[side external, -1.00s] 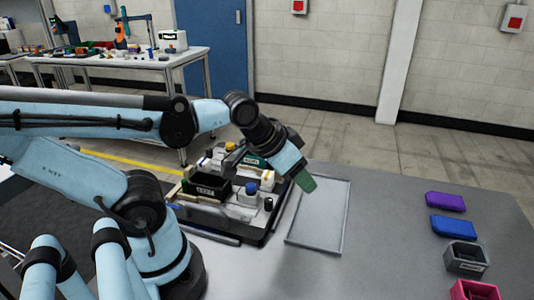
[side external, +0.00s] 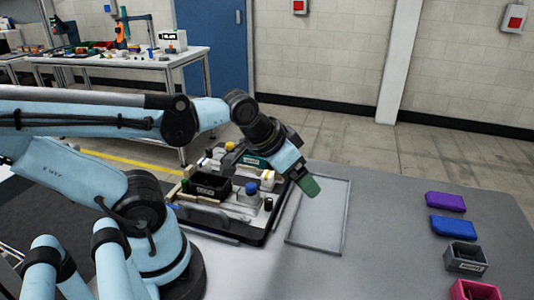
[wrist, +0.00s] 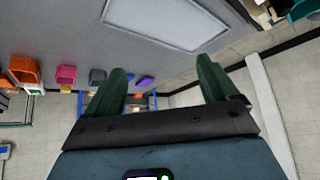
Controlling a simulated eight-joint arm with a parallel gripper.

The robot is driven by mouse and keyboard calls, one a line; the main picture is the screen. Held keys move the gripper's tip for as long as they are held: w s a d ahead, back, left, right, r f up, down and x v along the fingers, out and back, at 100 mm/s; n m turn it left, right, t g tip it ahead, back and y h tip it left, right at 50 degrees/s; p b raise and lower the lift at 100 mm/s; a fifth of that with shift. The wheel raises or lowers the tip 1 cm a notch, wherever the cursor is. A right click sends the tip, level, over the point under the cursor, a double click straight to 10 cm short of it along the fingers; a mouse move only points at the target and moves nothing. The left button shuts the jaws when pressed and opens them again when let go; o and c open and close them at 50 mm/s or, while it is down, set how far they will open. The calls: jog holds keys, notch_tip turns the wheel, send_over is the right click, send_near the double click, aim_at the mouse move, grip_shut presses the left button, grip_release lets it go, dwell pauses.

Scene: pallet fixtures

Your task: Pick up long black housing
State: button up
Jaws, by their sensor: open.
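A long black open-topped housing (side external: 207,186) with a light label on its front stands in the dark pallet tray (side external: 255,240), left of my gripper in the side view. My gripper (side external: 307,185) is up and to the right of it, over the flat grey tray, with its green fingers angled down to the right. In the wrist view my gripper (wrist: 161,80) shows two green fingers spread apart with nothing between them. The housing is not visible in the wrist view.
Several small parts, including a blue-capped one (side external: 250,189), crowd around the housing. An empty grey tray (side external: 345,222) lies right of the pallet. Purple (side external: 445,201), blue (side external: 453,227), grey (side external: 465,258) and pink (side external: 475,289) items line the right side. The table between is clear.

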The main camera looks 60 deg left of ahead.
jog(key=s+a+r+m+g+y, duration=0.1)
jog(key=s+a+m+g, duration=0.35)
jog(key=a, duration=0.75)
jog(key=r+m+g+h, duration=0.1)
jog(key=m+g, duration=0.2)
jog(key=m, duration=0.1)
send_over(208, 177)
jog(key=d, duration=0.2)
jog(key=shift+t, duration=0.25)
notch_tip(208, 177, down, 5)
jog(key=shift+s+d+f, duration=0.1)
jog(key=shift+s+f, duration=0.05)
jog(key=shift+f, duration=0.05)
jog(key=shift+s+d+f, duration=0.1)
jog(key=shift+f, duration=1.3)
jog(key=shift+s+d+f, duration=0.1)
jog(key=shift+f, duration=1.3)
jog(key=c, duration=1.2)
jog(key=shift+r, duration=0.15)
